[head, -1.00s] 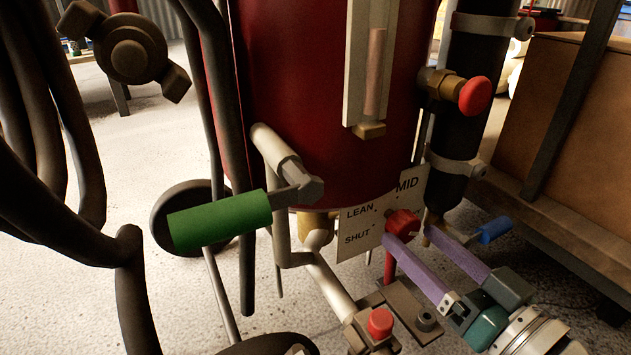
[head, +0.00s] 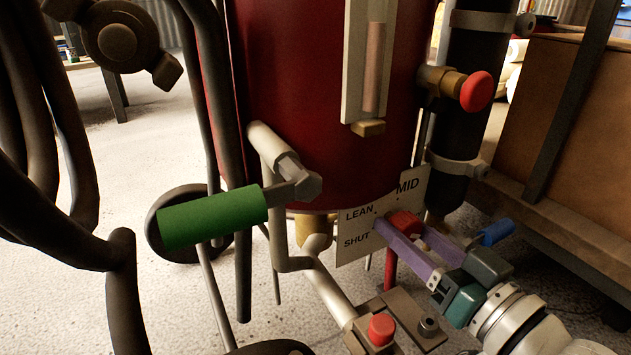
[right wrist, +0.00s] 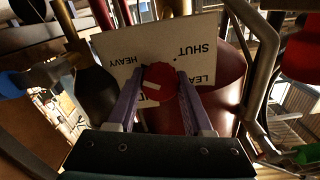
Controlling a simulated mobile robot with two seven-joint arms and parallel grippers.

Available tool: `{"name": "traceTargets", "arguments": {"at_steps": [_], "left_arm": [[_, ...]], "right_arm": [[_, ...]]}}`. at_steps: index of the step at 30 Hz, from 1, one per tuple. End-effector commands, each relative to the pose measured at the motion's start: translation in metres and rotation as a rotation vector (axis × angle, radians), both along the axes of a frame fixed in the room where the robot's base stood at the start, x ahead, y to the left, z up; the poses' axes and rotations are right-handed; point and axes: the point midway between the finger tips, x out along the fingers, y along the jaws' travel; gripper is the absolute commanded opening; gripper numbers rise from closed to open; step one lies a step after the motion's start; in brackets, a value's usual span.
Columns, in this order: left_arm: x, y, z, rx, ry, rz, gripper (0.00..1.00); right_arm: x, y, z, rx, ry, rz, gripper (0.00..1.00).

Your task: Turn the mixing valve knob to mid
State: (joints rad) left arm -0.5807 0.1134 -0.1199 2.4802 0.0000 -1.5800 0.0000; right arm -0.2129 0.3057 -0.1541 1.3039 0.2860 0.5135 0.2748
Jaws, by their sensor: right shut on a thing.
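The red mixing valve knob (head: 404,222) sits on a white plate (head: 352,244) low on the red pot, marked SHUT, LEAN and MID in the head view. In the right wrist view the knob (right wrist: 160,84) bears a short white mark, and the plate (right wrist: 118,49) appears upside down with SHUT, part of LEAN, and HEAVY showing. The MID label is mostly hidden there. My right gripper (head: 402,228) has purple fingers, one on each side of the knob, and is shut on it. My left gripper is not in view.
A green-handled lever (head: 212,217) and pipes stand left of the plate. A red button (head: 381,329) is below it, a blue handle (head: 497,232) to its right, and another red knob (head: 475,91) above. A wooden crate (head: 570,130) limits the right side.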

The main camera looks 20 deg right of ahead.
Motion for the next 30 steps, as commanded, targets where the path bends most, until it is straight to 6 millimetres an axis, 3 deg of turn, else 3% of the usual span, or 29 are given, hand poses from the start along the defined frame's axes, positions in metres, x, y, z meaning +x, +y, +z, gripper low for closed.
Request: {"name": "traceTargets", "arguments": {"at_steps": [8, 20, 30], "left_arm": [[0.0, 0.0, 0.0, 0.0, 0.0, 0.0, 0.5], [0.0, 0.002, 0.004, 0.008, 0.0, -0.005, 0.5], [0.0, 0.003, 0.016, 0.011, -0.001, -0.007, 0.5]], "right_arm": [[0.0, 0.0, -0.001, 0.0, 0.001, 0.0, 0.0], [-0.001, 0.0, 0.0, -0.066, -0.002, 0.0, 0.0], [0.0, 0.0, 0.001, -0.324, -0.021, -0.001, 0.0]]}}
